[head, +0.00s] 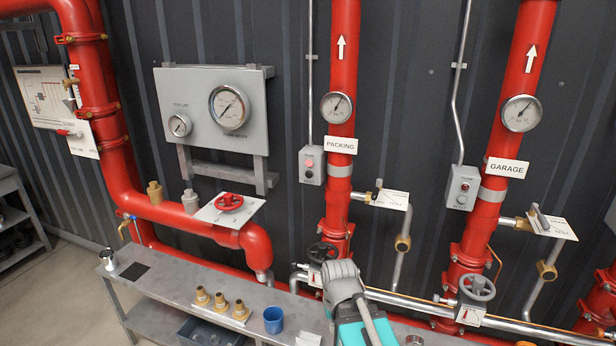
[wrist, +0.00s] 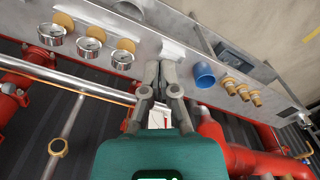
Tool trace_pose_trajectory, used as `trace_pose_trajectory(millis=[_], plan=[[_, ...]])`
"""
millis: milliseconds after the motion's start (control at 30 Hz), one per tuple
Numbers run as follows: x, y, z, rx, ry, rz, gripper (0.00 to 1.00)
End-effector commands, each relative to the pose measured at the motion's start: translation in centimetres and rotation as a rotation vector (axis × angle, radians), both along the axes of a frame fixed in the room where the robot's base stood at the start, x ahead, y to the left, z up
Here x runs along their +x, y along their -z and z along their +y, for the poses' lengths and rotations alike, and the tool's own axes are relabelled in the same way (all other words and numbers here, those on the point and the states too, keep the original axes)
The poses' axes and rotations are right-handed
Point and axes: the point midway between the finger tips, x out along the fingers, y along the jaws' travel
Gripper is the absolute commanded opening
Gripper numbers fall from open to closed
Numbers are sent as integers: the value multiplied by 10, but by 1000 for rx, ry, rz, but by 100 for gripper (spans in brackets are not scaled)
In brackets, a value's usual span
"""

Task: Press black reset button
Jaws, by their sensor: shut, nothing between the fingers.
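A grey control box (head: 311,166) hangs on the wall left of the PACKING pipe. It carries a pinkish-red lamp (head: 309,162) and a small dark button (head: 309,174) below it. A second grey box (head: 463,187), left of the GARAGE pipe, has a dark red lamp and a pale grey button (head: 461,199) with lettering that seems to read RESET. My gripper (head: 340,268) is shut and empty, low in front of the PACKING pipe and below its box, touching neither box. In the wrist view my gripper (wrist: 161,68) points toward the bench; no control box is recognisable there.
A metal bench (head: 185,285) runs below the pipes, with a blue cup (head: 273,320) and brass fittings (head: 220,303). A black handwheel (head: 322,252) sits beside my gripper. Valve levers (head: 376,190) and a grey handwheel (head: 477,288) stick out at the right.

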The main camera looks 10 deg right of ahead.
Motion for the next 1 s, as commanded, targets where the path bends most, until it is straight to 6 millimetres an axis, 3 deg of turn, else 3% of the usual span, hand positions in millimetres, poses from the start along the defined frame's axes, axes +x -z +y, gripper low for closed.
trace_pose_trajectory(millis=[167, 367, 667, 1000], plan=[[8, -1, 4, 23, 16, -21, 0], [38, -6, 20, 113, 85, -101, 0], [119, -33, 61, 401, 319, -298, 0], [216, -91, 91, 815, 692, -467, 0]])
